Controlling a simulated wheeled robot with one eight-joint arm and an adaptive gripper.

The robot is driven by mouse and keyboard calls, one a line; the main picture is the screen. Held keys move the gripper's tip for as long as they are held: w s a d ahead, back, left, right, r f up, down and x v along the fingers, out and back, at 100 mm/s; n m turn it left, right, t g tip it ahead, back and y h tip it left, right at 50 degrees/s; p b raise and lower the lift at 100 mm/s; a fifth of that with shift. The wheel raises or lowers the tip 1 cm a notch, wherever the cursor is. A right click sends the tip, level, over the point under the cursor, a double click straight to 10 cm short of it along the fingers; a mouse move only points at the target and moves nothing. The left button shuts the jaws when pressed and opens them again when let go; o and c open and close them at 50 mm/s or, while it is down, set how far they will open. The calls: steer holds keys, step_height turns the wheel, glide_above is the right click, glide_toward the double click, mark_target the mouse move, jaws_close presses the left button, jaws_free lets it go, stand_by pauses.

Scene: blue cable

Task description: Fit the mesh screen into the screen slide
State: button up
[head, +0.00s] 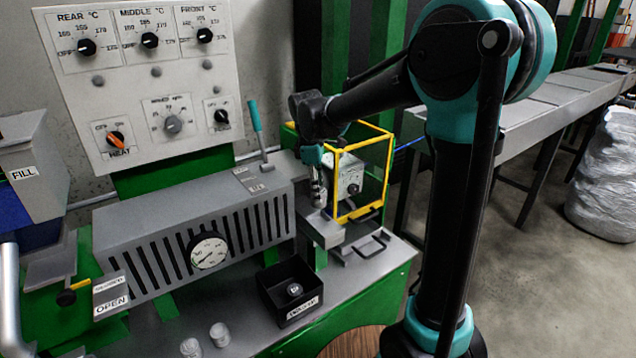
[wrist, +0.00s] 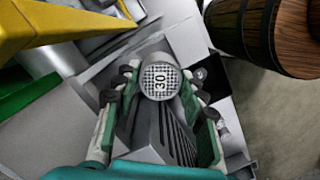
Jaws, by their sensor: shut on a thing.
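My gripper (wrist: 160,85) is shut on a round mesh screen (wrist: 160,80) marked "30", held between its fingertips in the wrist view. In the head view my gripper (head: 318,185) is at the right end of the grey ribbed machine, above a grey block (head: 322,230) and beside the yellow-framed guard. The mesh screen is too small to make out there. I cannot tell for sure which part is the screen slide; the grey block may belong to it. In the wrist view grey machine parts lie below the screen, which partly covers them.
The yellow-framed guard (head: 362,170) stands close right of my gripper. Two pale cylinders (head: 219,334) stand near the front. A lever with a blue handle (head: 256,118) rises behind. A wooden barrel (wrist: 265,35) is nearby.

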steer(key=shift+f, duration=3.3)
steer(key=shift+f, duration=0.4)
steer(key=o, duration=1.3)
steer(key=shift+o, duration=0.2)
steer(key=r, duration=0.4)
steer(key=a+r, duration=0.1)
steer(key=r, duration=0.7)
steer(key=shift+w+a, duration=0.1)
steer(key=shift+a, duration=0.15)
